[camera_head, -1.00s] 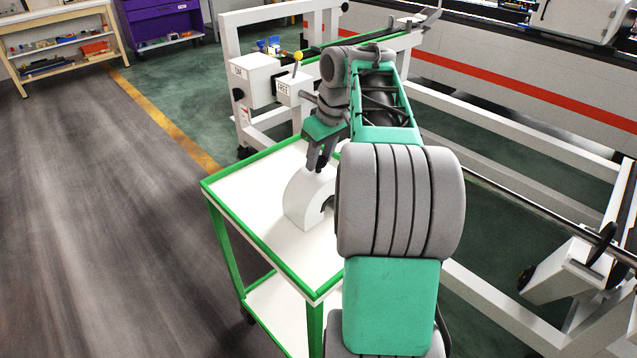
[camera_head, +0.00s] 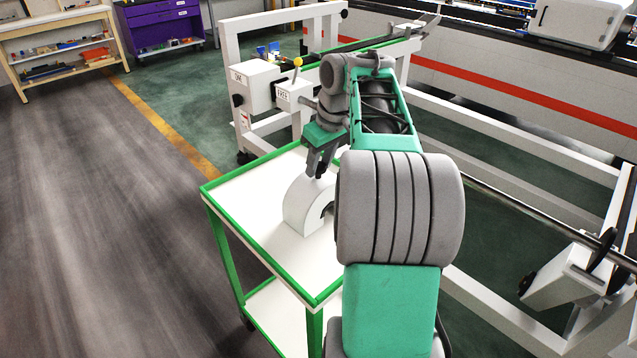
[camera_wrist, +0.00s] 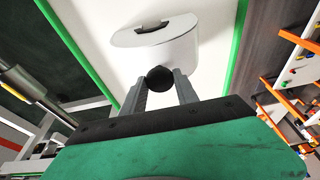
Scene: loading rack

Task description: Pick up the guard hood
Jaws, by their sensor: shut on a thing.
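The guard hood (camera_head: 302,208) is a white half-round cover with an arched opening. It stands upright on the white top of a green-edged cart (camera_head: 236,210), and I see no clear gap under it. My gripper (camera_head: 319,172) is above the hood, pointing down. In the wrist view the hood (camera_wrist: 178,50) shows its white body, with a round black knob (camera_wrist: 159,74) toward me. My gripper's two fingers (camera_wrist: 160,82) are shut on this knob, one on each side. My arm hides the right part of the hood in the head view.
A white frame with a control box (camera_head: 258,82) and yellow-knobbed lever (camera_head: 298,62) stands just behind the cart. A long metal bar (camera_head: 540,218) and white rails lie to the right. The cart top is bare around the hood. Open floor (camera_head: 90,220) lies left.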

